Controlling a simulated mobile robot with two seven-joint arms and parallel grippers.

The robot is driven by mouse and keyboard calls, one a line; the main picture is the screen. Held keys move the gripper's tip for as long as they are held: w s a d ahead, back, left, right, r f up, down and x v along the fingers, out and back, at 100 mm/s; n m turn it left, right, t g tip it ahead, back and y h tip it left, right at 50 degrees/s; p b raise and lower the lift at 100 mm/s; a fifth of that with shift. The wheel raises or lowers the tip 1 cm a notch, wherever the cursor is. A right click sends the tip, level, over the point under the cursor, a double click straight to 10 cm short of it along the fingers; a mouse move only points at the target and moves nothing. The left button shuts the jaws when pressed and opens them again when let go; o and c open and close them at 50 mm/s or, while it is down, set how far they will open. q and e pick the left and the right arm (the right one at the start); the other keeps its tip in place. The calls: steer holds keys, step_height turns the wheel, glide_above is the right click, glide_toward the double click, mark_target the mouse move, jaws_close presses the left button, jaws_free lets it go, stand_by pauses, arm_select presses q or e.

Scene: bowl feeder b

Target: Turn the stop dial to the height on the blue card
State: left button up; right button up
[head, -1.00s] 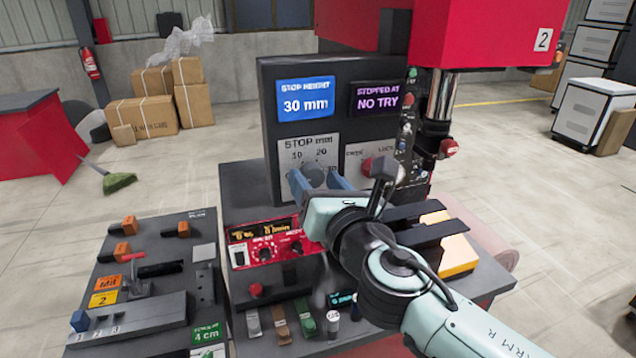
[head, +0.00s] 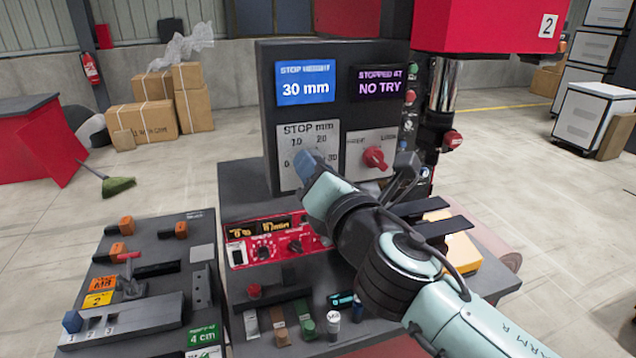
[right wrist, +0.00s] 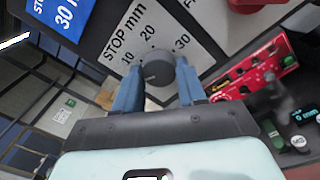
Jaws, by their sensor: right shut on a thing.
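The blue card (head: 305,82) on the dark panel reads "STOP HEIGHT 30 mm". Below it is the white stop dial plate (head: 290,141), marked "STOP mm" with 10, 20 and 30 legible. In the right wrist view, the round grey stop dial (right wrist: 160,66) sits between the two blue fingers of my right gripper (right wrist: 158,78). The right gripper (head: 312,164) is shut on the dial, which it mostly hides in the head view. I cannot tell which number the dial points at. My left gripper is not in view.
A purple-lettered display (head: 380,83) reads "STOPPED AT NO TRY". A red knob (head: 374,157) on its own plate sits right of the dial, close to my right arm. A red control box (head: 268,240) lies below.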

arm_select(q)
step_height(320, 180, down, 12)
steer(key=b, duration=1.2)
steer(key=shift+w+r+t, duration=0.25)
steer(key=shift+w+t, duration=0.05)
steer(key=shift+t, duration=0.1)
arm_select(e)
steer(key=m+h, duration=0.1)
steer(key=m, duration=1.5)
steer(key=m+h, duration=0.1)
steer(key=m, duration=1.5)
steer(key=shift+a, duration=0.15)
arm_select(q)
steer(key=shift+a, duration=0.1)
arm_select(e)
steer(key=shift+m, duration=0.3)
steer(key=o, duration=1.1)
steer(key=shift+c, duration=0.2)
steer(key=shift+r, duration=0.1)
